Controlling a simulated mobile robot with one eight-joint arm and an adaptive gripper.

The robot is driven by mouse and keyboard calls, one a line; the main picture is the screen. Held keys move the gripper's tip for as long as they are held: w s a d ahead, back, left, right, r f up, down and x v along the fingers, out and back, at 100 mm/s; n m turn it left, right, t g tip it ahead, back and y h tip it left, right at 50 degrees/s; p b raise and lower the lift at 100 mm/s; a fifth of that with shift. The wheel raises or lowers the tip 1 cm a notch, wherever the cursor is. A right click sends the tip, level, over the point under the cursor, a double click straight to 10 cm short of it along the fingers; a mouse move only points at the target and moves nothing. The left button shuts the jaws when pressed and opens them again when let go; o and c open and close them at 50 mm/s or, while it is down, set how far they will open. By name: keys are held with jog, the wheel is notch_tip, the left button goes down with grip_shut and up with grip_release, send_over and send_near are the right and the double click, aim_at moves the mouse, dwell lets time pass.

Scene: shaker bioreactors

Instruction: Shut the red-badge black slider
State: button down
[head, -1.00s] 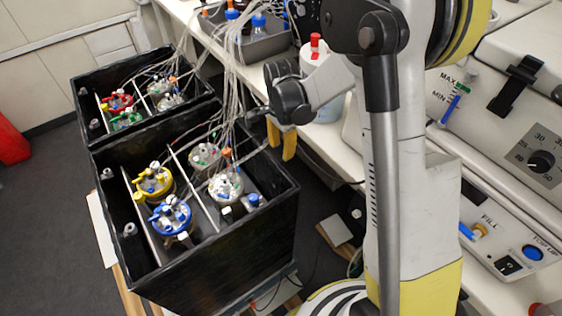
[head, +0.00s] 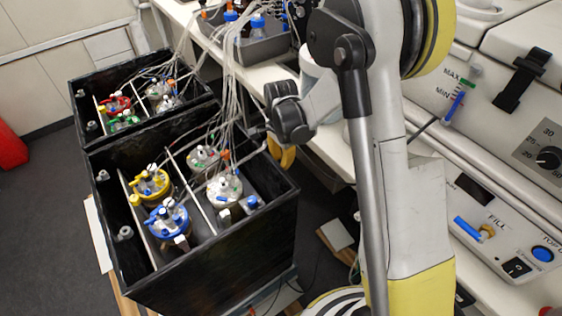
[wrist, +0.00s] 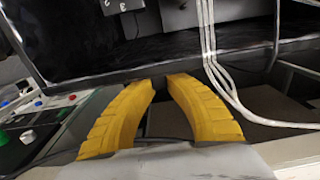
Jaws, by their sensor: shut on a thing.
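Two black open-topped boxes stand side by side in the head view, the near black box (head: 235,260) and the far black box (head: 125,68). No red badge shows on either, so I cannot tell which is the red-badge slider. My gripper (head: 285,156) is at the right side of the near box, its yellow fingers partly hidden behind the wrist. In the wrist view my gripper (wrist: 158,80) has its fingertips close together at the lower edge of a black wall (wrist: 170,50). What is between the tips is too dark to make out.
The near box holds yellow-topped (head: 150,183) and blue-topped (head: 168,218) vessels; the far one holds red and green ones. White tubes (head: 230,90) run from the vessels to the bench. A grey tray (head: 265,45) with bottles sits on the bench. A control panel (head: 500,235) is at the right.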

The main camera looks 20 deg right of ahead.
jog(key=shift+s, duration=0.1)
jog(key=s, duration=0.1)
jog(key=s+d, duration=0.1)
jog(key=s, duration=0.3)
jog(key=shift+d+b, duration=0.35)
jog(key=shift+f, duration=0.1)
jog(key=c, duration=1.3)
grip_release()
jog(key=shift+c, duration=0.2)
notch_tip(320, 180, up, 12)
